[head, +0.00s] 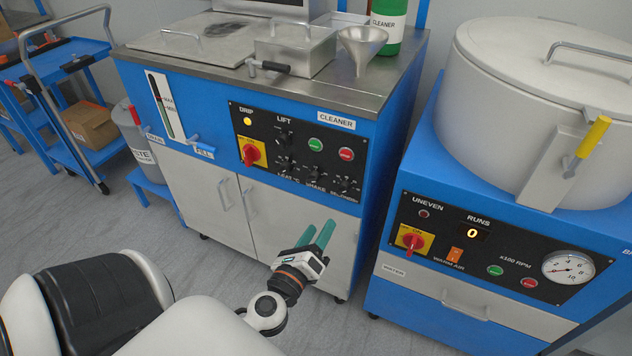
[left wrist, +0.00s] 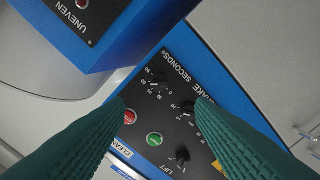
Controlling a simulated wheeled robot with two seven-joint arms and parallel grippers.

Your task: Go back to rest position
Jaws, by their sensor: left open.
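My left gripper (head: 318,236) has two teal fingers, held apart with nothing between them. In the head view it is in front of the lower white doors of the cleaner cabinet (head: 385,130), below its black control panel (head: 295,155). In the left wrist view the two ribbed fingers (left wrist: 160,125) frame the panel's red button (left wrist: 130,117), green button (left wrist: 154,139) and black knobs. I cannot tell from the views that the fingers touch anything. My right gripper is in neither view.
A blue machine with a large lidded drum (head: 500,110) and a RUNS display (head: 472,233) stands at the right. A blue trolley (head: 75,150) with a cardboard box (head: 90,125) and a grey waste bin (head: 140,138) stand at the left. Grey floor (head: 210,270) is clear in front.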

